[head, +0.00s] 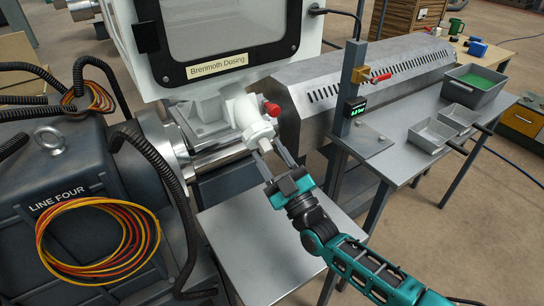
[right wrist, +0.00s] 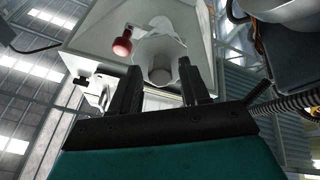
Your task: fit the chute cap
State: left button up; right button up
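The white chute (head: 243,108) stands below the dosing cabinet, with a red knob (head: 271,108) at its side. Its lower end is a wider white collar with a short pale stub (head: 264,145); I cannot tell whether this is the chute cap. My right gripper (head: 266,149) is just below that end, its two fingers spread on either side of the stub. In the right wrist view the fingers (right wrist: 158,90) stand apart, with the white flared part and a round grey end (right wrist: 160,72) between and beyond them. No clear contact shows. My left gripper is out of view.
A grey platform (head: 265,240) lies below the chute. Hoses hang at the left.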

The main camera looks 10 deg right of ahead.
jog(key=shift+o, duration=0.8)
jog(key=v, duration=1.3)
jog(key=shift+b, duration=0.4)
jog(key=shift+r, duration=0.1)
jog(key=s+d+f+m+g+h, duration=0.3)
jog(key=s+f+m+g+h, duration=0.3)
jog(key=s+f+g, duration=0.4)
notch_tip(320, 180, down, 5)
jog(key=shift+s+d+r+m, duration=0.1)
jog(key=shift+s+d+m, duration=0.25)
jog(key=shift+s+m, duration=0.6)
